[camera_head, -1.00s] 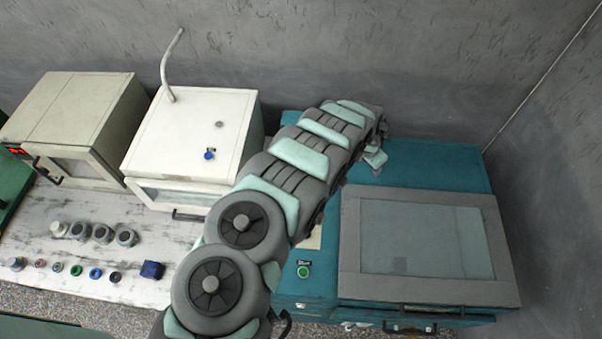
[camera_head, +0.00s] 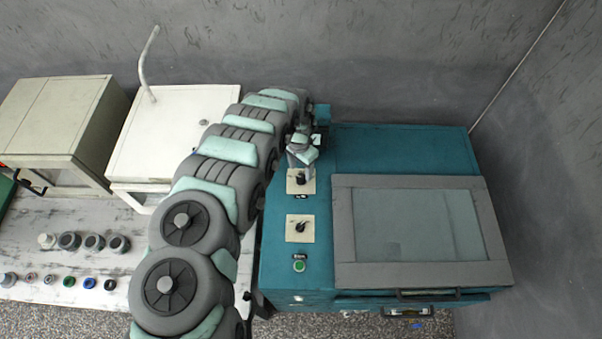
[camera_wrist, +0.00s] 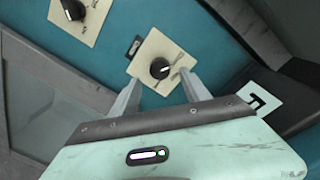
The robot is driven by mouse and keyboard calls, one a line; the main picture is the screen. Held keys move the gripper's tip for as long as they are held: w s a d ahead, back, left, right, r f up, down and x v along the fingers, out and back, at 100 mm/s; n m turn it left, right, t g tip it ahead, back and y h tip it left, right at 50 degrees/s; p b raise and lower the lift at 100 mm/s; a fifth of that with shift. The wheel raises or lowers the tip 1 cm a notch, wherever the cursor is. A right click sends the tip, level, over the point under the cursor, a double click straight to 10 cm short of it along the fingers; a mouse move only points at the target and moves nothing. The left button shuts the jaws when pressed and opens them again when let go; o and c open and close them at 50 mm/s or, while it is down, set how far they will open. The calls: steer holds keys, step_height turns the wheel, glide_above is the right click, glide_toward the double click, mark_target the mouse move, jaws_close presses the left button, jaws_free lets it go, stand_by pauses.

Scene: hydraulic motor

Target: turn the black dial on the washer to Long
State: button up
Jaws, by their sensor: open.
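The teal washer (camera_head: 395,150) stands right of centre in the head view. It has two black dials on cream plates: a rear dial (camera_head: 300,180) and a front dial (camera_head: 301,228). My gripper (camera_head: 300,166) is over the rear dial. In the wrist view, my gripper (camera_wrist: 160,77) is open and empty, with its two fingers on either side of the rear dial (camera_wrist: 159,68). I cannot tell whether they touch it. The rear dial's white pointer mark aims up and right there. The front dial (camera_wrist: 73,9) is at the upper left edge. The plate lettering is too small to read.
A green button (camera_head: 299,265) is in front of the dials. The washer's grey-framed glass lid (camera_head: 415,225) is shut to their right. A white machine (camera_head: 170,130), a beige box (camera_head: 55,120) and several small parts on a worn white table (camera_head: 60,265) are to the left.

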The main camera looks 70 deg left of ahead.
mark_target(301, 177)
steer(key=shift+f, duration=2.05)
steer(key=shift+c, duration=0.5)
jaws_close()
